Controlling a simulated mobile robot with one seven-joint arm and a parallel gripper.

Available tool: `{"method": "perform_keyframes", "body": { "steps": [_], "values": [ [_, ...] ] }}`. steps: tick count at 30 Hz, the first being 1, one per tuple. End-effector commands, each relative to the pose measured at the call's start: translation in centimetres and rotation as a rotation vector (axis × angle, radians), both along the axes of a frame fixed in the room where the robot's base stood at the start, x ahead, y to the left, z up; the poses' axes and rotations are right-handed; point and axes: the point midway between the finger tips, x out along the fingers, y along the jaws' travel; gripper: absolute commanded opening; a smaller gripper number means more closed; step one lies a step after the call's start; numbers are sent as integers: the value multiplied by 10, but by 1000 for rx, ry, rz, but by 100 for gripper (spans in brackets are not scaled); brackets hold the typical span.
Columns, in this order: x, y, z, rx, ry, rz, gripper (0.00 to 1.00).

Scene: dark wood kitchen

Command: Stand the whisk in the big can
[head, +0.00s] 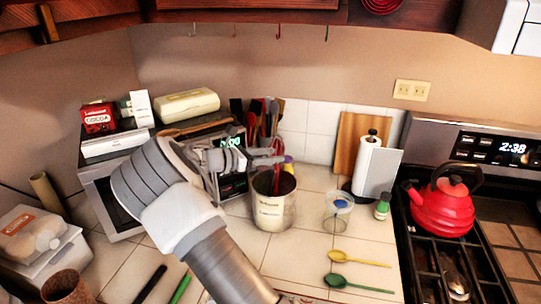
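My gripper (273,160) is just above the can's rim, reaching in from the left. A slim red handle (278,148) stands upright at my fingertips, and they look shut on it. I take it to be the whisk; its lower part runs down into the can's mouth, and its wire end is hidden by the can's wall. I cannot tell whether it touches the bottom.
Behind are a toaster oven (118,208) and a utensil bunch (257,118). To the right are a clear cup (337,217), a green-capped jar (382,207), a paper towel roll (368,165) and a red kettle (443,208) on the stove. Yellow (358,259) and green (360,286) spoons lie in front.

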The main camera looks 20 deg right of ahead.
Motion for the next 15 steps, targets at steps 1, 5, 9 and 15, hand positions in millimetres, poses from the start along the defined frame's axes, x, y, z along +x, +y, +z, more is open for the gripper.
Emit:
{"method": "perform_keyframes", "body": {
  "steps": [1, 5, 9, 15],
  "values": [
    [0, 0, 0, 0, 0, 0, 62],
    [0, 0, 0, 0, 0, 0, 81],
    [0, 0, 0, 0, 0, 0, 81],
    [0, 3, 1, 1, 0, 1, 81]
  ]
}}
